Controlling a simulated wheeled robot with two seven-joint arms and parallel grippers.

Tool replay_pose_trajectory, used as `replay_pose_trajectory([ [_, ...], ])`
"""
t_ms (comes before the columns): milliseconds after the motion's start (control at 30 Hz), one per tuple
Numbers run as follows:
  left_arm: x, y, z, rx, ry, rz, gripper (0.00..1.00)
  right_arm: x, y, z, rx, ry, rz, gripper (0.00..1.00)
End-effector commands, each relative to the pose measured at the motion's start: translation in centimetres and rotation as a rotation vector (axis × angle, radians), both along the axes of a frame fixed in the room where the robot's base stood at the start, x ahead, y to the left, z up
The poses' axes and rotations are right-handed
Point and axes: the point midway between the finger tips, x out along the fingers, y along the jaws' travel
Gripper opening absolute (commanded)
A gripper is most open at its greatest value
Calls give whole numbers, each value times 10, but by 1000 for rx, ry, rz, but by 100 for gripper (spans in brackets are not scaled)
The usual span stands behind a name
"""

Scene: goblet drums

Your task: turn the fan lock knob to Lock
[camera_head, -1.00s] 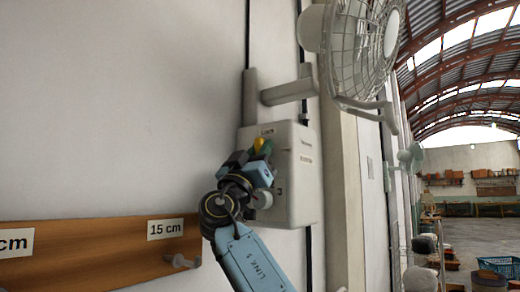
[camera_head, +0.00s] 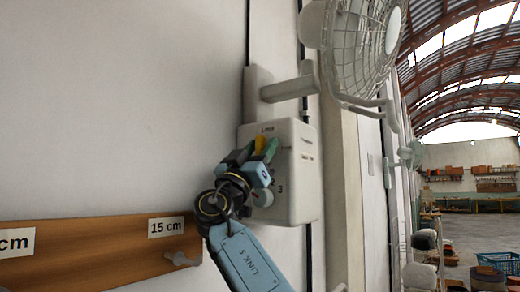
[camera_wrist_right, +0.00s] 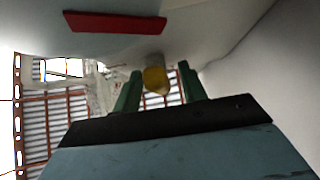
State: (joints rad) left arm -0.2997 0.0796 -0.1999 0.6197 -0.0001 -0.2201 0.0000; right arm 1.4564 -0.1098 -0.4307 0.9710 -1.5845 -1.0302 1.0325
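The fan lock knob is a small yellow knob (camera_head: 260,144) on the front of a white control box (camera_head: 304,175) on the wall, below a small label that seems to read Lock (camera_head: 267,129). My right gripper (camera_head: 268,150) is at the knob, its green fingers partly covering it in the head view. In the right wrist view the yellow knob (camera_wrist_right: 155,80) stands between the two green fingers (camera_wrist_right: 160,88), with a visible gap on each side. The right gripper is open around it. The knob's exact setting cannot be read. My left gripper is not in view.
A whitish lower knob (camera_head: 262,198) is below my gripper. A wooden rail (camera_head: 100,252) with pegs is at lower left. A red strip (camera_wrist_right: 115,22) shows in the wrist view.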

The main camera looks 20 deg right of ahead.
Motion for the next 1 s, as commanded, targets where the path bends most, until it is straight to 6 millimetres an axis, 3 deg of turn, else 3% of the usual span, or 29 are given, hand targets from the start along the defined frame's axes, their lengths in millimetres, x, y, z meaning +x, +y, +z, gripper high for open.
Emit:
replay_pose_trajectory([
  [267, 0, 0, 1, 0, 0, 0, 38, -1, 0, 7, -1, -2, -1, 42],
  [700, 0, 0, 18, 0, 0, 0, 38, -1, 0, 86, -2, -1, -1, 42],
  [1000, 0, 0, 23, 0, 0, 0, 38, 0, 0, 101, -1, 0, 1, 42],
])
